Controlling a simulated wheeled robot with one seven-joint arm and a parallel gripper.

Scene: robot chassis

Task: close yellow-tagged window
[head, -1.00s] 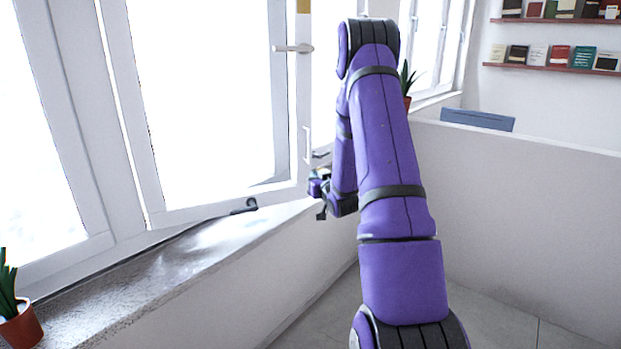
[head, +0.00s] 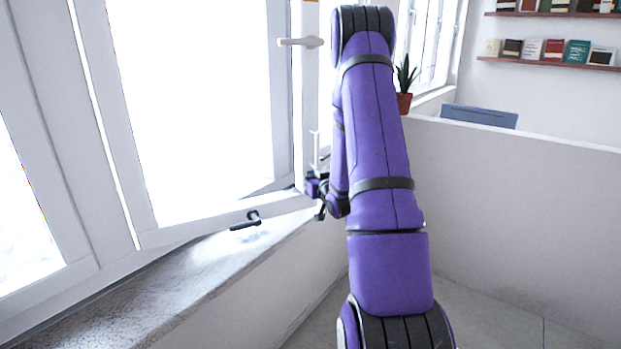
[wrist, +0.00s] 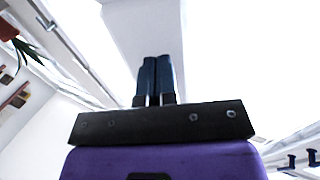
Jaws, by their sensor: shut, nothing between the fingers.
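The open window sash (head: 210,222) is a white frame with bright glass, swung inward over the sill in the head view. A pale lever handle (head: 300,42) is on its right stile. The yellow tag is not clearly in view now; at most a sliver shows at the top edge. My gripper (head: 316,188) is by the sash's lower right corner, partly hidden by my arm. In the wrist view its two dark fingers (wrist: 157,78) are together with nothing between them, in front of a white frame part (wrist: 147,35). I cannot tell whether they touch it.
A black latch (head: 247,220) shows by the sash's bottom rail above the grey sill (head: 175,285). A low white partition (head: 510,185) stands to the right, with a blue chair back (head: 480,115) behind it. A potted plant (head: 404,85) stands behind my arm. Bookshelves (head: 560,58) hang at the back.

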